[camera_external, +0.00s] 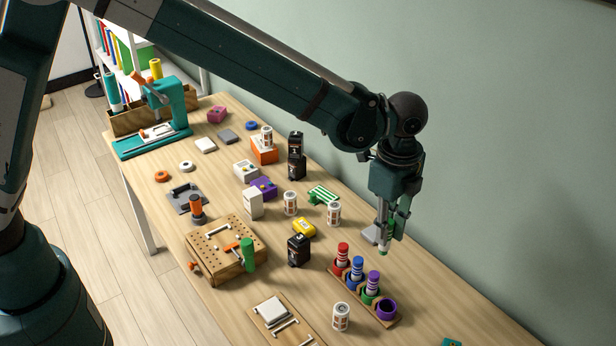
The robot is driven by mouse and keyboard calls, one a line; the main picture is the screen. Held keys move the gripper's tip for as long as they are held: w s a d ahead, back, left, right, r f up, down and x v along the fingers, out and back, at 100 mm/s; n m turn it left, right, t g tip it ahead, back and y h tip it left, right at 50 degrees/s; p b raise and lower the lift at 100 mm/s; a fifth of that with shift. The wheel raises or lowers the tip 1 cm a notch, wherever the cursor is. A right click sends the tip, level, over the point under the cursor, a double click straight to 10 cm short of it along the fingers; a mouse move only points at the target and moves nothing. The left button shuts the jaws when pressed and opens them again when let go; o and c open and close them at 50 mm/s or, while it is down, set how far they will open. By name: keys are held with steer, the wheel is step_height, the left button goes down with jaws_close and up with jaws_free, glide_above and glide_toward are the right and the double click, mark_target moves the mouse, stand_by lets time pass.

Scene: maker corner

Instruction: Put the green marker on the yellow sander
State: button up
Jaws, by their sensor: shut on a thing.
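My gripper (384,238) is at the right, above the table and just behind the marker rack. It is shut on a slim, pale marker with a green lower end (383,251), which I take as the green marker. It points down, and the fingers hide much of it.
The marker rack (391,322) holds red, blue and purple markers upright; its purple ring (387,309) looks empty. A wooden peg box (225,245) is further left.

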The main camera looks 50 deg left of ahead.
steer(key=w+a, duration=0.2)
steer(key=a, duration=1.3)
glide_above(304, 225)
steer(key=shift+f, duration=2.6)
step_height(304, 225, down, 6)
steer(key=shift+b, duration=0.35)
steer(key=shift+f, duration=0.15)
steer(key=shift+f, duration=1.85)
steer(key=shift+f+b, duration=0.15)
steer(key=shift+b, duration=0.15)
